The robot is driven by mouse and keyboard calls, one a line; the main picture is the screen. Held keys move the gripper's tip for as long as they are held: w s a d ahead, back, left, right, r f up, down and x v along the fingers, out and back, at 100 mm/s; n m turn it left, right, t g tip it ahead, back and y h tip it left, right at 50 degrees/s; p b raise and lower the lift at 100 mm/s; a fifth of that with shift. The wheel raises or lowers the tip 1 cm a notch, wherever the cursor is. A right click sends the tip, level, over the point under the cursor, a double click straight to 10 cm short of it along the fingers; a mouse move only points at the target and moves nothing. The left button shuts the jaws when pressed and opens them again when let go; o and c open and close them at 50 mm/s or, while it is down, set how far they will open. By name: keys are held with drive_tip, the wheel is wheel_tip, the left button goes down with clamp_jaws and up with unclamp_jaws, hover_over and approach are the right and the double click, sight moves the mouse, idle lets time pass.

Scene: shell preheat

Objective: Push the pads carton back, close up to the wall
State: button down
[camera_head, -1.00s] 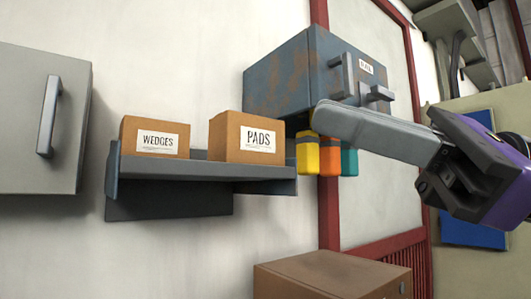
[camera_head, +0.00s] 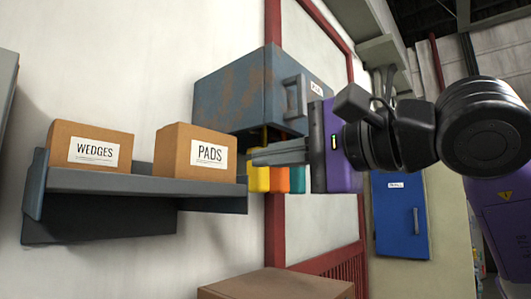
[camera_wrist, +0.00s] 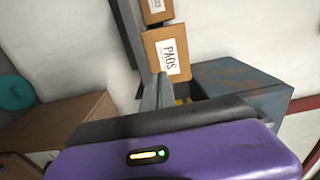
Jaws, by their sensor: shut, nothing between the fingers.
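The pads carton (camera_head: 194,152) is a brown box with a white PADS label. It stands upright on the right part of a grey wall shelf (camera_head: 120,186), its front near the shelf's front edge. It also shows in the wrist view (camera_wrist: 166,52). My gripper (camera_head: 252,157) is shut and empty, its fingers pointing left at the right side of the carton. In the wrist view the shut fingers (camera_wrist: 158,80) end close to the carton's label side; I cannot tell whether they touch. The gap between carton and wall is hidden.
The wedges carton (camera_head: 92,148) stands left of the pads carton. A grey-blue wall cabinet (camera_head: 235,90) hangs right of and above the shelf. Yellow, orange and teal items (camera_head: 278,179) hang below it, beside my fingers. A brown box top (camera_head: 275,284) is below.

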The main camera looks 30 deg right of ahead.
sight(208, 168)
drive_tip(key=p+x, duration=0.3)
drive_tip(key=x, duration=0.8)
drive_tip(key=shift+p, duration=0.35)
drive_tip(key=shift+w+f, duration=0.1)
drive_tip(key=shift+w+a, duration=0.15)
drive_tip(key=b+x, duration=0.1)
drive_tip(key=x, duration=0.1)
drive_tip(key=b+x, duration=0.1)
drive_tip(key=x, duration=0.2)
drive_tip(key=shift+w+f, duration=0.2)
drive_tip(key=shift+w, duration=0.1)
drive_tip(key=shift+w+a+r+b, duration=0.15)
drive_tip(key=shift+w+r+b, duration=0.05)
drive_tip(key=shift+w+b, duration=0.15)
drive_tip(key=shift+w+a, duration=0.1)
drive_tip(key=shift+w, duration=0.25)
